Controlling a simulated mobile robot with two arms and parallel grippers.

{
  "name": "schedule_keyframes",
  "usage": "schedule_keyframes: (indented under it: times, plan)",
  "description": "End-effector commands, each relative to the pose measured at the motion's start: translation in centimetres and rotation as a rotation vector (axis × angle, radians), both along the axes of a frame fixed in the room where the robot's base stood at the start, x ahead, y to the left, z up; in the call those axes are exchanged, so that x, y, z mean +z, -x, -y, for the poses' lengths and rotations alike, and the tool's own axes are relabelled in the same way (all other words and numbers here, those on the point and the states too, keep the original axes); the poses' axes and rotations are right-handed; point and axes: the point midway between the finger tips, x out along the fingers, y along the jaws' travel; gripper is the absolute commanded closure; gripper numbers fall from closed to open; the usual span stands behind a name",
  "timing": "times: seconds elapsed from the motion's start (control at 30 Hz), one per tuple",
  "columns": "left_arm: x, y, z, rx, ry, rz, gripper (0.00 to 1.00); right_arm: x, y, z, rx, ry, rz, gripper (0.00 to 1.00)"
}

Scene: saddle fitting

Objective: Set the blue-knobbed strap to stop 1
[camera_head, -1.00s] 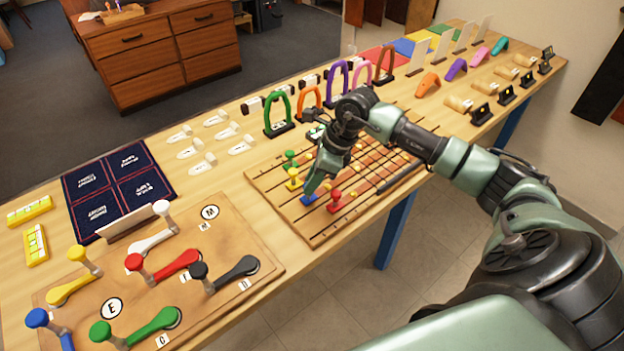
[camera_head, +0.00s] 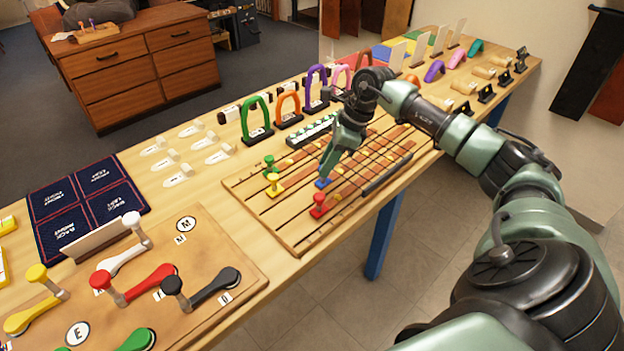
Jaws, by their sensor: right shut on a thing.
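The wooden strap board (camera_head: 300,243) lies on the table with several dark slots running from lower left to upper right. A green knob (camera_head: 269,166) stands behind the yellow one. My right gripper (camera_head: 326,174) points down at the blue knob and is shut on it; its fingers hide the knob's upper part. The stop numbers are too small to read. My left gripper is out of view.
A board with coloured levers (camera_head: 232,249) lies at the front left, beside a navy mat (camera_head: 85,205). Coloured arches (camera_head: 257,120) stand behind the strap board. A dark bar (camera_head: 388,175) lies along its right edge.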

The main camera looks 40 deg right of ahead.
Motion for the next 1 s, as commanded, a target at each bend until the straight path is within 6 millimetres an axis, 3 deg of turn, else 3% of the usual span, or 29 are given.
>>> schedule_keyframes:
  times: [0.3, 0.33, 0.4, 0.77, 1.0]
  plan:
    - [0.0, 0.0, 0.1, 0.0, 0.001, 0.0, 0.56, 0.0, 0.0, 0.3, 0.001, -0.001, 0.001, 1.0]
    - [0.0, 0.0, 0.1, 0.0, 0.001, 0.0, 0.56, 0.0, 0.0, 0.3, 0.001, -0.001, 0.001, 0.72]
    - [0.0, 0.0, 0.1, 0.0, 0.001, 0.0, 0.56, 0.0, 0.0, 0.3, 0.001, 0.0, 0.0, 0.53]
    - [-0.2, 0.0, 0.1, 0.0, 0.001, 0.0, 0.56, 0.2, 0.1, 0.3, 0.001, 0.0, -0.001, 0.53]
    - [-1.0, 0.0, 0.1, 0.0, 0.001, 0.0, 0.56, 3.4, 0.9, 1.4, 0.0, 0.003, 0.003, 0.53]
